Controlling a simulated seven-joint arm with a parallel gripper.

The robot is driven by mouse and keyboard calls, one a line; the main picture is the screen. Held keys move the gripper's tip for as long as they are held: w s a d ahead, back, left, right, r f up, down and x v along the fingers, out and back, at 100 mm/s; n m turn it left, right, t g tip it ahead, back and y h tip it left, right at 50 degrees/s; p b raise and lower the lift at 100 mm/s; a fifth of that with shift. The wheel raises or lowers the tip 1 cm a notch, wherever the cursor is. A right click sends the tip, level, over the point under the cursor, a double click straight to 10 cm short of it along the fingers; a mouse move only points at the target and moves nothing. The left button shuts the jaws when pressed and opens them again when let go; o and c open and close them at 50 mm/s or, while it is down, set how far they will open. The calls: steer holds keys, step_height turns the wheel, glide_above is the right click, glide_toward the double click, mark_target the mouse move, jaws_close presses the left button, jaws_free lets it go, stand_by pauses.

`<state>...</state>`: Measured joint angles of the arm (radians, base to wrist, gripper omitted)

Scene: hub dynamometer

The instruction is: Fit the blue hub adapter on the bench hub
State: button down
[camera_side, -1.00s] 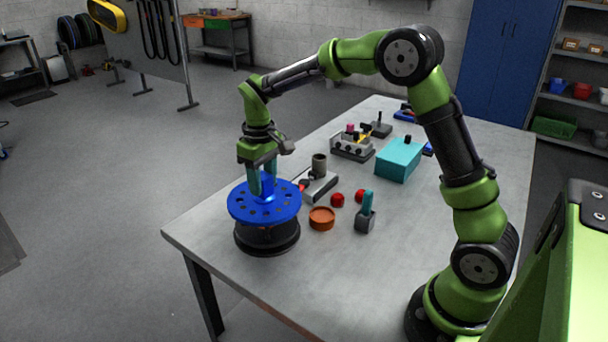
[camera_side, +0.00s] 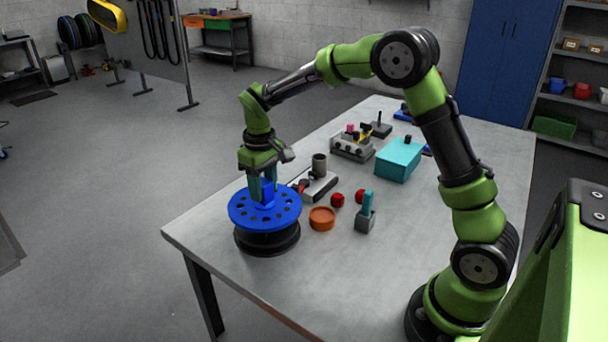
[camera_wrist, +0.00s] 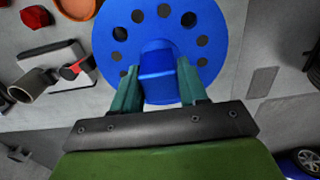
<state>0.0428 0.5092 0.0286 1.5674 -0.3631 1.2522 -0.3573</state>
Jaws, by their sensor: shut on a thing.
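The blue hub adapter (camera_side: 238,210) is a disc with a ring of holes and a raised block in its middle. It lies roughly level over the black bench hub (camera_side: 268,243) at the table's near left corner. The side view does not settle whether it is fully seated. My gripper (camera_side: 264,188) points down, with its teal fingers shut on the middle block. In the wrist view, my gripper (camera_wrist: 157,72) has a finger on each side of the block, and the adapter (camera_wrist: 205,25) hides the hub below.
An orange dish (camera_side: 322,218), red knobs (camera_side: 337,200), a grey holder with a teal handle (camera_side: 365,215) and a grey fixture with a cup (camera_side: 318,180) stand to the right. A teal box (camera_side: 398,160) is farther back. The table's right front is clear.

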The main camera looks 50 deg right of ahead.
mark_target(265, 202)
steer(key=shift+f, duration=0.5)
steer(key=shift+f, duration=0.35)
steer(key=shift+f, duration=0.65)
steer(key=shift+f, duration=0.35)
steer(key=shift+f, duration=0.45)
steer(key=c, duration=0.6)
jaws_free()
steer(key=shift+o, duration=0.5)
steer(key=shift+f, duration=0.15)
